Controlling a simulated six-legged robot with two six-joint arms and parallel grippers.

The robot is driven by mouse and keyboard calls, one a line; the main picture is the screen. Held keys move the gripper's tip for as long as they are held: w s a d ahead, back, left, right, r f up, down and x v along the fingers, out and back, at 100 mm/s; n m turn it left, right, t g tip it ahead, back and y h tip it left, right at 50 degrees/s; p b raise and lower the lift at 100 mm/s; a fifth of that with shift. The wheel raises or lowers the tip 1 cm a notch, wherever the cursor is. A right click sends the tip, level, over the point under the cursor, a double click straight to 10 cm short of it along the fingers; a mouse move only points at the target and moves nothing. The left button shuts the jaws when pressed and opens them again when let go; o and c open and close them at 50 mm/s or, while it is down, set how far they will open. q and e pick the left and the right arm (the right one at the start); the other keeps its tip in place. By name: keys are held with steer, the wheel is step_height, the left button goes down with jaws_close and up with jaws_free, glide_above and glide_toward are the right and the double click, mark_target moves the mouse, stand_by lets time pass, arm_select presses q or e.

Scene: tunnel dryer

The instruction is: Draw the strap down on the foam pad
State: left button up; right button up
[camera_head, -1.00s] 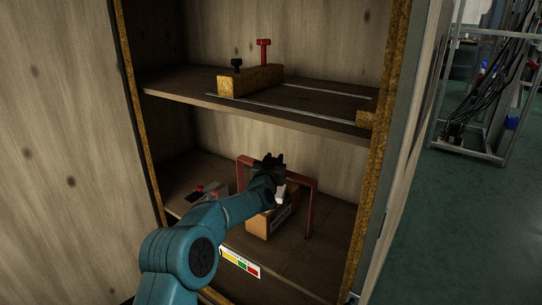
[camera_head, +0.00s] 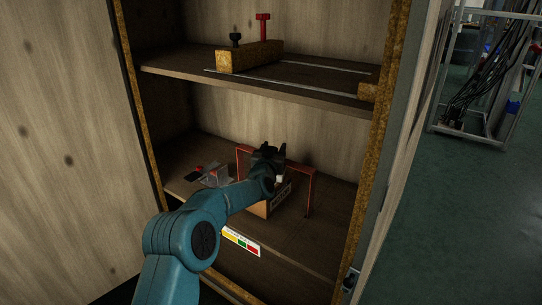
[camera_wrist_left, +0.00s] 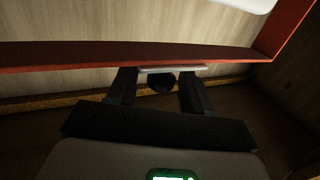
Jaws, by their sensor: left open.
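A red arch-shaped frame (camera_head: 309,192) stands on the lower shelf over a brown box (camera_head: 259,209) with dark print. Its red crossbar also spans the left wrist view (camera_wrist_left: 100,56). A small whitish piece (camera_head: 279,180) shows beside my left gripper (camera_head: 269,149), above the box. In the left wrist view a thin pale plate (camera_wrist_left: 172,69) and a dark round part lie at the fingertips of my open left gripper (camera_wrist_left: 159,84). I cannot tell whether the fingers touch them. Neither strap nor foam pad can be told apart with certainty. My right gripper is not in view.
The upper shelf (camera_head: 190,72) above holds a yellowish block (camera_head: 246,57) with a black and a red knob. A grey item with red parts (camera_head: 212,176) lies left on the lower shelf. Cabinet walls close in both sides. The shelf front has a coloured label (camera_head: 240,241).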

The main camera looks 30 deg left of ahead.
arm_select(q)
steer(key=p+v, duration=0.3)
steer(key=v, duration=1.3)
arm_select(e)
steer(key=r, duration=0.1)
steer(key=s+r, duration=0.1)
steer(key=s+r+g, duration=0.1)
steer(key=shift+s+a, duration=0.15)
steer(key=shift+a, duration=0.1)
arm_select(q)
steer(key=shift+s+r, duration=0.1)
